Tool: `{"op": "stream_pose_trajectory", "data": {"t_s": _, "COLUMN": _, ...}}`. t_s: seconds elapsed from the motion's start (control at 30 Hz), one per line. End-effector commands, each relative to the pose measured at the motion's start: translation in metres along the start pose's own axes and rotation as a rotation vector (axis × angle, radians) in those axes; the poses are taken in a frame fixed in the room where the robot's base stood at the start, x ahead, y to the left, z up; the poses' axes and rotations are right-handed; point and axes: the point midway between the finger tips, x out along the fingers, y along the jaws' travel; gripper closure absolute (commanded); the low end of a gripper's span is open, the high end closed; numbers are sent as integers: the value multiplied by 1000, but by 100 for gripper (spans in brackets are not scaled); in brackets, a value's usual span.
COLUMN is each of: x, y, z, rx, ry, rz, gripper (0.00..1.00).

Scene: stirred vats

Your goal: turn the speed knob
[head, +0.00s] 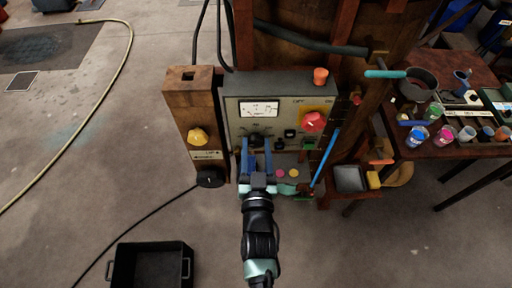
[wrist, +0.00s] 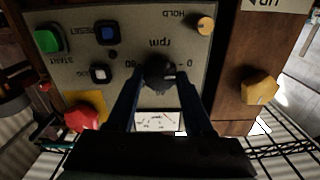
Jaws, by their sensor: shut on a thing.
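The speed knob (wrist: 158,72) is a black round knob under an "rpm" label with a 0–80 scale on the grey control panel (wrist: 125,25). In the wrist view the panel's lettering is upside down. My gripper (wrist: 158,84) has its two dark blue fingers on either side of the knob, shut on it. In the head view my gripper (head: 257,148) reaches up to the panel from below, and the knob (head: 257,138) shows just above the fingertips. A white dial meter (head: 259,109) sits above the knob; its pointer is too small to read.
A red knob (head: 313,121) on a yellow plate sits right of the meter. A yellow knob (head: 197,136) is on the wooden post to the left. A green START button (wrist: 48,39) is on the panel. A table (head: 440,148) with paint pots stands right. Open floor lies left.

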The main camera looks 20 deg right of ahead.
Motion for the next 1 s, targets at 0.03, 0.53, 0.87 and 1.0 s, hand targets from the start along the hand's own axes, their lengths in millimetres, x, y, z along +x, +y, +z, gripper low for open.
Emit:
{"op": "stream_pose_trajectory", "data": {"t_s": 0.03, "x": 0, "y": 0, "z": 2, "rx": 35, "ry": 1, "rz": -1, "gripper": 100}}
{"op": "stream_pose_trajectory", "data": {"t_s": 0.53, "x": 0, "y": 1, "z": 1, "rx": 468, "ry": 1, "rz": -1, "gripper": 100}}
{"op": "stream_pose_trajectory", "data": {"t_s": 0.87, "x": 0, "y": 2, "z": 1, "rx": 670, "ry": 0, "rz": 0, "gripper": 100}}
{"op": "stream_pose_trajectory", "data": {"t_s": 1.0, "x": 0, "y": 2, "z": 1, "rx": 717, "ry": 0, "rz": 0, "gripper": 100}}
